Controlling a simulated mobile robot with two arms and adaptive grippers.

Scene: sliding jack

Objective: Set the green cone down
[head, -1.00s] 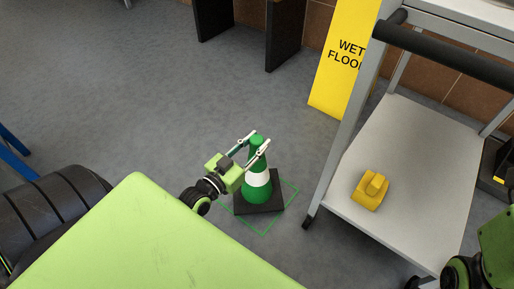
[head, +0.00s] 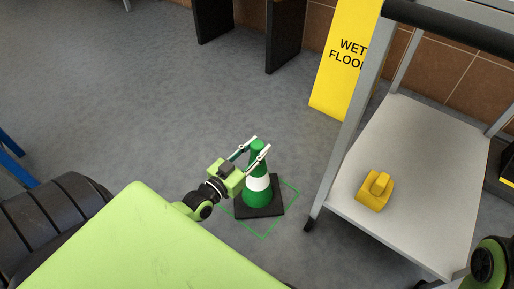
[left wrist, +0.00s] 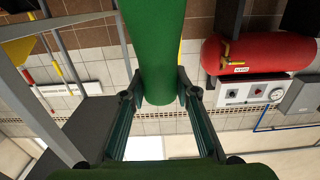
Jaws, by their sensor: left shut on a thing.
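The green cone (head: 257,191) has a white band and a square black base, and stands upright at the middle of the head view. Its base lies over the upper part of a green square outline (head: 238,221) on the floor; I cannot tell whether it touches the floor. My left gripper (head: 260,145) is shut on the cone near its top, one finger on each side. In the left wrist view the cone (left wrist: 157,45) hangs from the top edge between the gripper's fingers (left wrist: 160,100). My right gripper is out of view.
A grey cart with a low shelf (head: 415,150) stands right of the cone, a yellow block (head: 375,191) on it. A yellow wet floor sign (head: 345,60) stands behind. The grey floor (head: 150,100) left of and behind the cone is open.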

